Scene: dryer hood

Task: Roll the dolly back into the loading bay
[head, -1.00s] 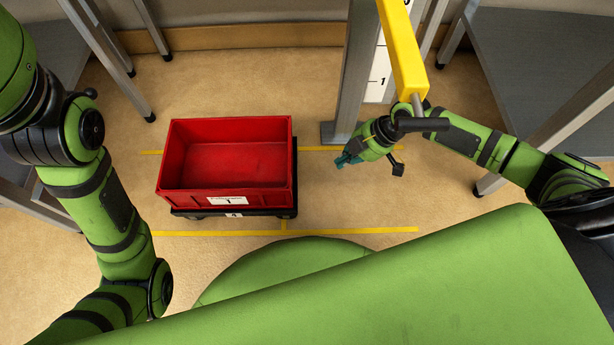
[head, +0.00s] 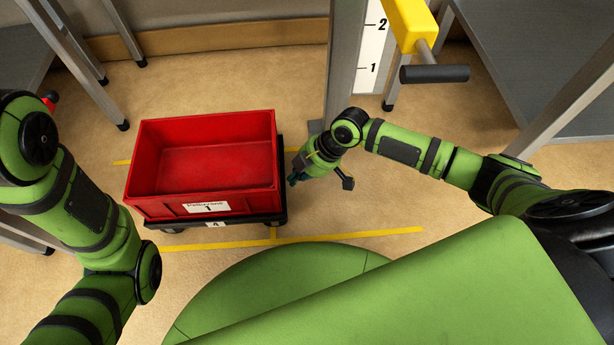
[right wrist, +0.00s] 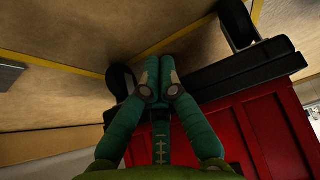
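The dolly (head: 270,221) is low and black, with a label "4", and carries a red crate (head: 150,198) labelled "1". It stands across yellow floor lines. My right gripper (head: 293,180) is beside the dolly's right side, with its teal fingers pointing at it. In the right wrist view, the gripper (right wrist: 158,64) has its fingertips together with nothing seen between them. The dolly's black edge (right wrist: 245,70) and wheels are close by; I cannot tell whether the fingers touch. My left arm shows at left, but its gripper is out of view.
Yellow lines (head: 350,235) mark the floor. A grey post (head: 345,60) stands behind my right gripper, near a yellow arm with a black handle (head: 435,74). Grey tables (head: 535,60) with metal legs stand at both sides. Floor right of the dolly is partly clear.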

